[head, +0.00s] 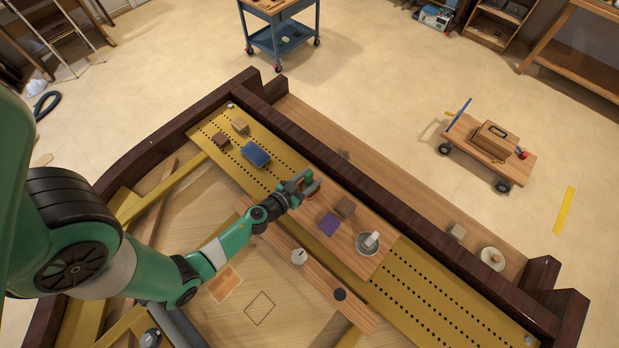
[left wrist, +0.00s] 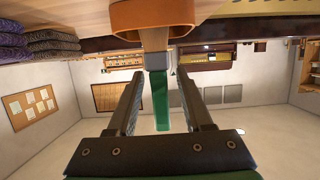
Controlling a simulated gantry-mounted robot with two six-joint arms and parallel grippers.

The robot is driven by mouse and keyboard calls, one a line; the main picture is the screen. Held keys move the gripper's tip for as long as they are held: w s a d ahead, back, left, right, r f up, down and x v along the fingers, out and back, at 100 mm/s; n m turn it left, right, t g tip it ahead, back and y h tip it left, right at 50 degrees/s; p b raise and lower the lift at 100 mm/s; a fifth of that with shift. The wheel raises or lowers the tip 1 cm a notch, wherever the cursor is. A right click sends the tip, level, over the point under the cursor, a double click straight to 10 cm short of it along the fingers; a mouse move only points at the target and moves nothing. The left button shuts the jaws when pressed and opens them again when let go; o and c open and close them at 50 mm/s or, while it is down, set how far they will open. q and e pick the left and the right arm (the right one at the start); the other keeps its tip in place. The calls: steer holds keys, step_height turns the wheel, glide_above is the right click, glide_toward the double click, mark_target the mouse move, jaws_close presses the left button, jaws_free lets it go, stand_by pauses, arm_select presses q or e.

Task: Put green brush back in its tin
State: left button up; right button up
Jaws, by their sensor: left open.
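My left gripper (head: 302,184) is open above the hole-lined yellow rail and wooden board in the head view. In the left wrist view a green handle (left wrist: 160,100) lies between the two open fingers, with a visible gap on each side. In the head view only an orange-brown bit (head: 313,188) shows at the fingertips. A grey tin-like container (head: 367,243) with something pale in it stands on the board to the right. My right gripper is out of view.
A blue block (head: 256,154) lies behind left. A dark raised beam (head: 400,212) runs behind.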

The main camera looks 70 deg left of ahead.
arm_select(q)
steer(key=shift+r, duration=0.25)
steer(key=p+v, duration=0.1)
steer(key=v, duration=1.1)
steer(key=w+a+r+t+y, duration=0.2)
steer(key=w+a+r, duration=0.3)
steer(key=w+r, duration=0.5)
steer(key=w+d+r+n+t+y, duration=0.1)
steer(key=w+r+t, duration=0.3)
steer(key=r, duration=1)
steer(key=w+r+n+t+y, duration=0.1)
steer(key=w+r, duration=0.6)
steer(key=r, duration=0.7)
steer(key=d+r+m+t+h, duration=0.1)
steer(key=d+r+t+h, duration=0.1)
steer(key=d+r, duration=0.5)
steer(key=d+r+m+t+h, duration=0.1)
steer(key=d+r+t, duration=0.1)
steer(key=r, duration=0.8)
steer(key=s+d+r+m+t+h, duration=0.1)
steer(key=s+d+r+m+h, duration=0.1)
steer(key=d+r+h, duration=0.3)
steer(key=s+d+r+m+t+h, duration=0.2)
steer(key=s+d+r+m+h, duration=0.1)
steer(key=d+r, duration=0.3)
steer(key=shift+s+r+m+t+h, duration=0.2)
steer(key=shift+r+m+t+h, duration=0.1)
steer(key=shift+r+m+h, duration=0.55)
